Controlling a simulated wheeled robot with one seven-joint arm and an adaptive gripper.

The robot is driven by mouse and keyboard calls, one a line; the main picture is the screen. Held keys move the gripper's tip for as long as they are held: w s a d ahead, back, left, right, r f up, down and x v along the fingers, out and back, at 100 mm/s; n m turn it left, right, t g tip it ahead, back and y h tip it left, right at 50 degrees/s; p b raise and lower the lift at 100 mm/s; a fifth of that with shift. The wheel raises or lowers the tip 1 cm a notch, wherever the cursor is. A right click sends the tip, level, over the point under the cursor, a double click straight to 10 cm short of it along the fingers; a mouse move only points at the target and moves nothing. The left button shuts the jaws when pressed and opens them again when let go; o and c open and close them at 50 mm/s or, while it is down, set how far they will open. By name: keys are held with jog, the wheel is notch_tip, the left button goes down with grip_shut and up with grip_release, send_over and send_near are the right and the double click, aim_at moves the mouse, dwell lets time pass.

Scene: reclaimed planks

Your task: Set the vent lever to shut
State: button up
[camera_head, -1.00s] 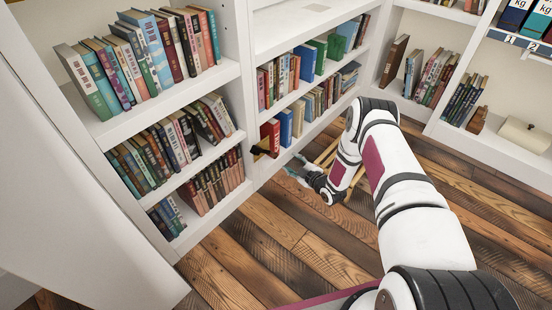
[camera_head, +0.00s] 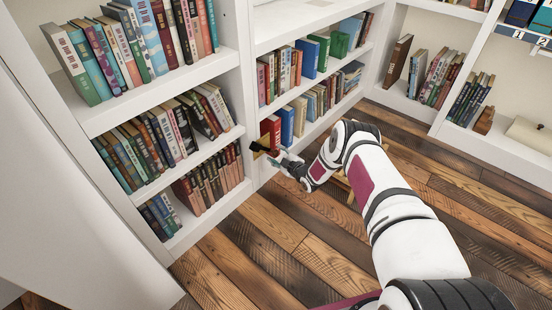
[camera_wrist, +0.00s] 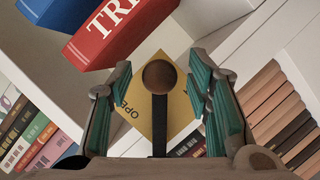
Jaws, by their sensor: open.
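The vent lever has a round brown knob (camera_wrist: 160,77) on a dark stem (camera_wrist: 159,128). It stands in front of a yellow plate (camera_wrist: 180,110), whose lettering shows as "OPE" to the left of the stem; the rest is hidden. My gripper (camera_wrist: 158,64) is open, with one green-padded finger on each side of the knob and visible gaps between. In the head view, my gripper (camera_head: 279,160) is at the shelf upright, close to the small yellow plate (camera_head: 262,149). The lever itself is too small to make out there.
A red book (camera_wrist: 113,28) and a blue book (camera_wrist: 62,10) stand on the shelf just beyond the lever. White bookcases (camera_head: 247,120) with several rows of books surround it. The plank floor (camera_head: 300,235) in front is clear. A wooden stool-like piece (camera_head: 345,184) is partly behind my arm.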

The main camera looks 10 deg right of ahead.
jog(key=shift+w+a+f, duration=0.1)
jog(key=shift+w+a, duration=0.15)
jog(key=shift+w, duration=0.4)
grip_shut()
